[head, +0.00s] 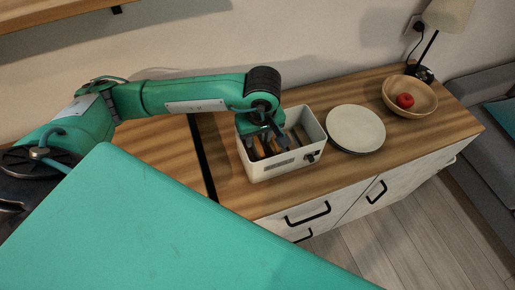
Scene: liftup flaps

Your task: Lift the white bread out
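A white toaster (281,169) stands on the wooden cabinet top, with a dark knob or lever (313,157) on its right front. Brown and tan strips show in its top opening; I cannot tell clearly which of them is the white bread. My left gripper (273,141) points down over the left part of the opening, with its fingertips close to or inside it. The gripper and arm hide part of the slots. Whether the fingers are open or hold anything is too small to tell. My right gripper is not in view.
A white plate (355,127) lies just right of the toaster. Further right is a wooden bowl (424,96) holding a red apple (405,100), with a lamp (447,14) behind. A wall runs along the back. A grey sofa (485,140) stands at the right.

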